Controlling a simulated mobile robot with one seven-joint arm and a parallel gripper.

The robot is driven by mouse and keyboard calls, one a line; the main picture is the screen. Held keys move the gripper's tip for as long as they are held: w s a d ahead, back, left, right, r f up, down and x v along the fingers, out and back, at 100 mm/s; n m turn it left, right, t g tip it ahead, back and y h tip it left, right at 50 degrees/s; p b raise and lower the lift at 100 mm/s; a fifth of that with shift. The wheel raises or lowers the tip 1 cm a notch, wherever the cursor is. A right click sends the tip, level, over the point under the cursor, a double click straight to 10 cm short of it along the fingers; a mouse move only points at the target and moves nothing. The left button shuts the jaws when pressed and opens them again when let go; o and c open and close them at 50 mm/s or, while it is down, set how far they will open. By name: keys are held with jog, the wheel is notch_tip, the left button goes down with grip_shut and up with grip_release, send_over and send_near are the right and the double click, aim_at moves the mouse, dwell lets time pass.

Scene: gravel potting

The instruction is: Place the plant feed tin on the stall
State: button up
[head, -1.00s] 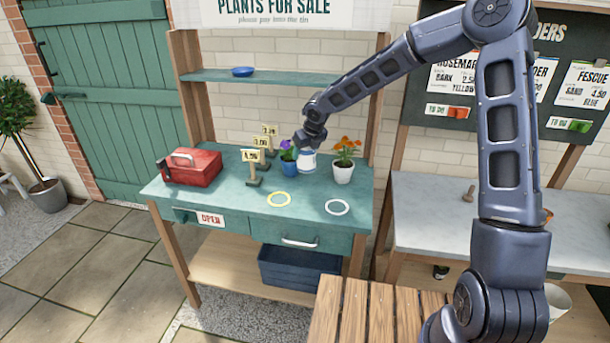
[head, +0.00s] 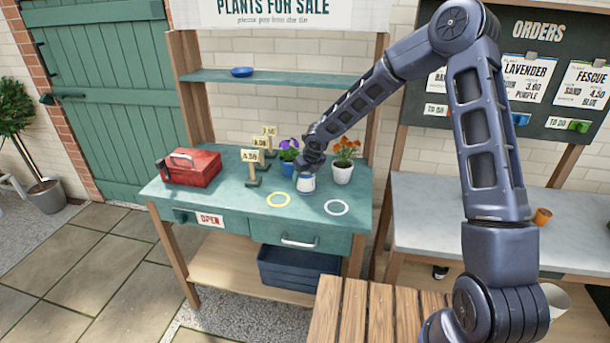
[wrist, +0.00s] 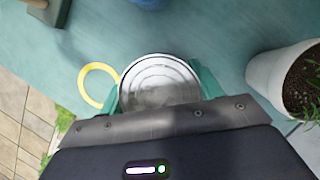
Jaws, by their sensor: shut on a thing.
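The plant feed tin (head: 306,185), white with a blue band, is held over the front half of the stall's green top (head: 228,200), between and behind the yellow ring (head: 278,199) and the white ring (head: 337,207). My gripper (head: 309,172) is shut on it from above. In the wrist view the tin's round silver lid (wrist: 160,80) sits between the green fingers, with the yellow ring (wrist: 84,85) close on its left. The tin looks upright. I cannot tell whether its base touches the top.
An orange-flowered plant in a white pot (head: 342,172) stands close right of the tin. A purple-flowered plant in a blue pot (head: 288,167) is behind it. Price signs (head: 252,158) and a red toolbox (head: 192,168) stand left. The front middle is clear.

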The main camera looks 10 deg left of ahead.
jog(key=o, duration=1.2)
jog(key=shift+f, duration=0.1)
jog(key=v, duration=1.2)
